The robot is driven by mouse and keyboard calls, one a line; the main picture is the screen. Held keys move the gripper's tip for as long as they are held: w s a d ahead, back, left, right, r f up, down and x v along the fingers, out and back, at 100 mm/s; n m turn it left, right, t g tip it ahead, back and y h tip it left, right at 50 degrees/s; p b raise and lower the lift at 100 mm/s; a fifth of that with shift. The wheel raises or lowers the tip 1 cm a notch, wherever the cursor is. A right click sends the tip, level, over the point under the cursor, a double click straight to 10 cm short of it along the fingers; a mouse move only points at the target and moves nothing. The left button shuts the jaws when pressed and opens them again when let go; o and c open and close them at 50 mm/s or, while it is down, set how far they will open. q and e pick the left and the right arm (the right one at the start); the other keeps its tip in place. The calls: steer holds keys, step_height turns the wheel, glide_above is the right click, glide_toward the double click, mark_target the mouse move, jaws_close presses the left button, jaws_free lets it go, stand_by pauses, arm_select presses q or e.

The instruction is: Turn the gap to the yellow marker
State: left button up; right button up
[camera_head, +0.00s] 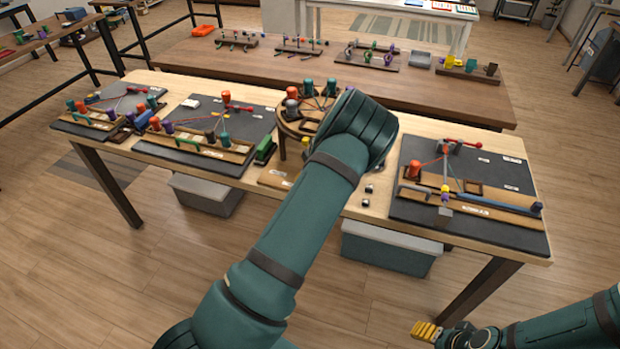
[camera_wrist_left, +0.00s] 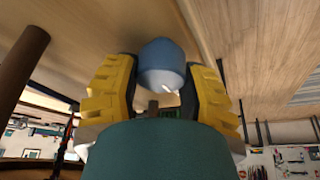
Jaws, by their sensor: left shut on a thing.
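The round wooden braiding disk (camera_head: 290,129) stands on the middle of the table. Red, grey and teal bobbins stand around its visible rim. My left arm crosses in front of it and hides its right part and my left gripper in the head view. In the left wrist view my left gripper (camera_wrist_left: 163,85) is shut on a rounded blue piece (camera_wrist_left: 163,60), with yellow fingers on both sides. A small yellow piece (camera_head: 305,141) shows under the disk; I cannot tell if it is the marker or a fingertip. The gap is not discernible. My right gripper (camera_head: 425,330) is low at right, off the table.
Dark boards with cords and bobbins lie left (camera_head: 215,130) and right (camera_head: 470,185) of the disk. A green block (camera_head: 265,150) is close to the disk's left. Small metal pieces (camera_head: 367,195) lie near the front edge. A second table (camera_head: 430,95) stands behind.

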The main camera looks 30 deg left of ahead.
stand_by(0.4)
arm_select(q)
steer(key=o, duration=1.2)
steer(key=v, duration=1.2)
